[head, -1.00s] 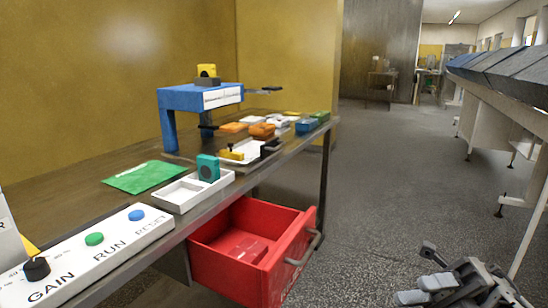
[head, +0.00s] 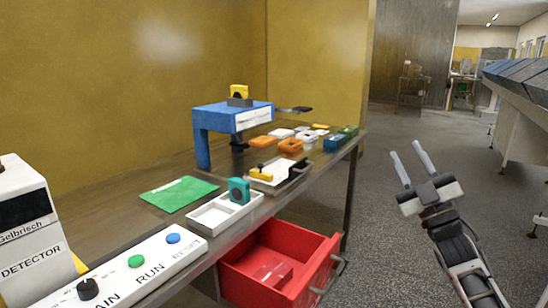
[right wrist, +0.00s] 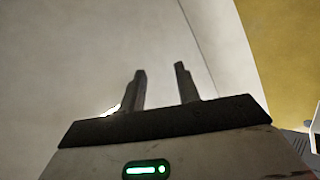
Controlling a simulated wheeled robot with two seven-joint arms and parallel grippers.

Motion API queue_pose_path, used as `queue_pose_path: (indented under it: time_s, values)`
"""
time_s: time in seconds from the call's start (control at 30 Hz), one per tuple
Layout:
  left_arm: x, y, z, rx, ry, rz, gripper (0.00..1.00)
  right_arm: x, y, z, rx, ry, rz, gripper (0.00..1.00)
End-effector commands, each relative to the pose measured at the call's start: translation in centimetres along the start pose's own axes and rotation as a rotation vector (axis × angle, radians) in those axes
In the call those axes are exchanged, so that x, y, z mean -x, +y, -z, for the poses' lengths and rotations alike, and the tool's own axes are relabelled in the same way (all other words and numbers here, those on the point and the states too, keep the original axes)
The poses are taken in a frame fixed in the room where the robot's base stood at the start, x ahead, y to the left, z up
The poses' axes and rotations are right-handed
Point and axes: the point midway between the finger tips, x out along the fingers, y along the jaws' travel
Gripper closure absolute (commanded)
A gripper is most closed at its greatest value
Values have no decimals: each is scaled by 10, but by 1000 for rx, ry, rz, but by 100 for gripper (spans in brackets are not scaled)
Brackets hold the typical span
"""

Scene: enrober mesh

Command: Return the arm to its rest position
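My right gripper (head: 409,164) is at the right of the head view, raised above the grey floor and clear of the workbench. Its two fingers point up and stand apart with nothing between them. The right wrist view shows the same open, empty fingers (right wrist: 161,84) against a pale surface, with a yellow wall at the right. My left gripper is in neither view.
The workbench (head: 138,235) carries a control panel (head: 155,262), a white tray (head: 212,217), a green sheet (head: 180,194) and a blue stand (head: 231,116). A red drawer (head: 318,280) stands open under it. Free floor (head: 395,230) lies between the drawer and my right arm.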

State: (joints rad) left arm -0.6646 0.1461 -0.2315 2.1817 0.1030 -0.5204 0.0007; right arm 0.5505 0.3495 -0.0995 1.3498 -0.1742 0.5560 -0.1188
Motion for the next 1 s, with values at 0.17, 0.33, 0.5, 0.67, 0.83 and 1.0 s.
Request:
queue_pose_path:
  time_s: [0.17,0.33,0.5,0.67,0.83,1.0]
  values:
    - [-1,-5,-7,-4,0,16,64,19,-8,-82,-159,-449,5,68]
    - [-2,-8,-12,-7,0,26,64,52,-23,-128,-276,-759,22,68]
    - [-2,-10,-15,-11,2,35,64,90,-40,-157,-377,-1023,46,68]
    - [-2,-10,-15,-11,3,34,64,142,-91,-141,-409,-1054,124,68]
    - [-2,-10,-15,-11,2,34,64,203,-142,-114,-460,-1094,206,68]
    - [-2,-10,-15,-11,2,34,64,286,-198,-58,-552,-1155,304,68]
